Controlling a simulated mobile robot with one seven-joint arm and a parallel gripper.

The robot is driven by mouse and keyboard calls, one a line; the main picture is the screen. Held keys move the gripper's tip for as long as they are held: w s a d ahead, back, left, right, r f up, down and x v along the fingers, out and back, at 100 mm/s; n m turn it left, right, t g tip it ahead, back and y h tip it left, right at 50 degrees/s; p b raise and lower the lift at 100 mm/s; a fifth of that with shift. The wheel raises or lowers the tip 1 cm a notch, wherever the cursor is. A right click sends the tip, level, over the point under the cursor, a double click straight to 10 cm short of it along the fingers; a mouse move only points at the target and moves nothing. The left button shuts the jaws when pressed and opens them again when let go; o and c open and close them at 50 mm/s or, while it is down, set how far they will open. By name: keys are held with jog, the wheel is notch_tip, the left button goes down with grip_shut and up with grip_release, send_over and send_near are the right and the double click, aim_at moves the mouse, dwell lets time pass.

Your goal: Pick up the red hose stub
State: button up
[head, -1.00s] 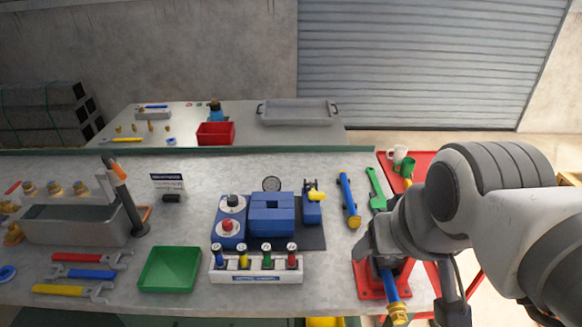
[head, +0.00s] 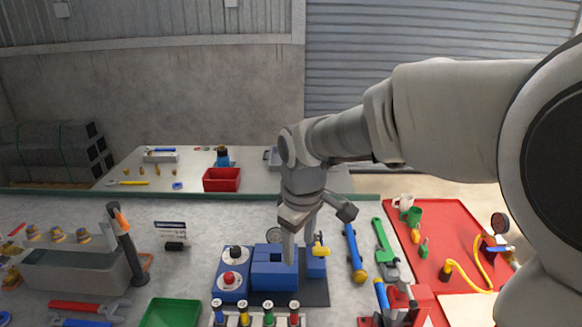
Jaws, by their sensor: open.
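The red hose stub (head: 294,319) stands upright at the right end of a pale rack at the bottom edge of the head view, and its lower part is cut off. A blue stub (head: 217,314), a yellow stub (head: 243,317) and a green stub (head: 268,317) stand to its left in the same row. My gripper (head: 300,243) is open and points down, with nothing seen between its fingers. It is above and behind the rack, over the blue blocks, apart from the red stub.
Blue blocks (head: 272,276) stand just behind the rack. A green tray (head: 170,314) lies to the left. A red mat (head: 450,222) is farther right.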

notch_tip(320, 180, down, 6)
jog(key=n+g, duration=0.2)
jog(key=n, duration=0.2)
jog(key=b, duration=0.1)
send_near(295, 314)
jog(key=f, duration=0.6)
jog(key=shift+w+a+f, duration=0.1)
jog(key=shift+w+f, duration=0.1)
jog(key=shift+w, duration=0.2)
jog(key=shift+w+f+b, duration=0.2)
jog(key=shift+f+b, duration=0.2)
jog(key=shift+f, duration=2.3)
grip_shut()
